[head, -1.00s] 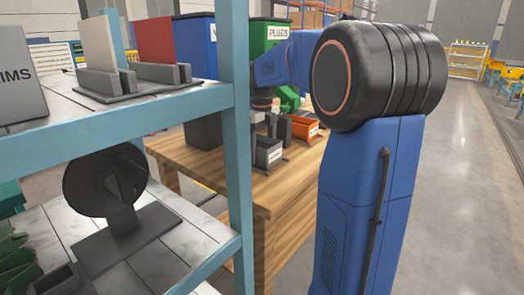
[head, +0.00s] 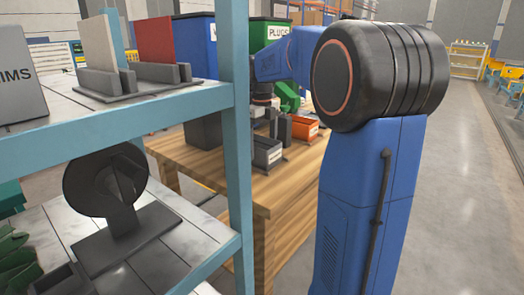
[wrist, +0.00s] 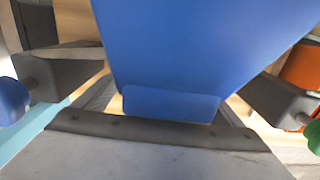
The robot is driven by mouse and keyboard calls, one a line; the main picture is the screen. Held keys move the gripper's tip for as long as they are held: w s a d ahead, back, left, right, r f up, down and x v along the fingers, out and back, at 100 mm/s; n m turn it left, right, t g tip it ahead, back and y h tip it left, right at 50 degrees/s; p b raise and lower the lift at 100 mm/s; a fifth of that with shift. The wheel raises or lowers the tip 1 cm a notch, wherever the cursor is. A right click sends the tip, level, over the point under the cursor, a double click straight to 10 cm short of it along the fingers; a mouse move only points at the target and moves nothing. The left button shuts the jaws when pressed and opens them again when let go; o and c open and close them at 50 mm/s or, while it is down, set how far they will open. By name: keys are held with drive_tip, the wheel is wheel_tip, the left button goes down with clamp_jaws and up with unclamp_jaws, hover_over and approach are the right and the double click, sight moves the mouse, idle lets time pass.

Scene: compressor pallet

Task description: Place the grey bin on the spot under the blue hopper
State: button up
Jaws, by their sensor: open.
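A blue hopper (head: 196,45) stands at the back of the wooden table in the head view, left of a green hopper. It also fills the upper middle of the wrist view (wrist: 195,45). A small grey bin (head: 267,153) with a white label sits on the table, behind the rack post as I look. My gripper is near the bins, below my blue arm; its fingertips are too small and covered to make out in the head view. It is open. Grey blocks stand at both sides of the wrist view; I cannot tell whether they are its fingers.
An orange bin (head: 304,129) is right of the grey bin. The green hopper (head: 268,33) is labelled PLUGS. A light-blue rack (head: 238,150) with a reel (head: 105,180) fills the left foreground. The wooden table (head: 205,170) has bare front space. Floor at right is clear.

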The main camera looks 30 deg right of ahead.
wheel_tip(320, 180, up, 10)
drive_tip(key=shift+r, duration=0.15)
idle(0.7)
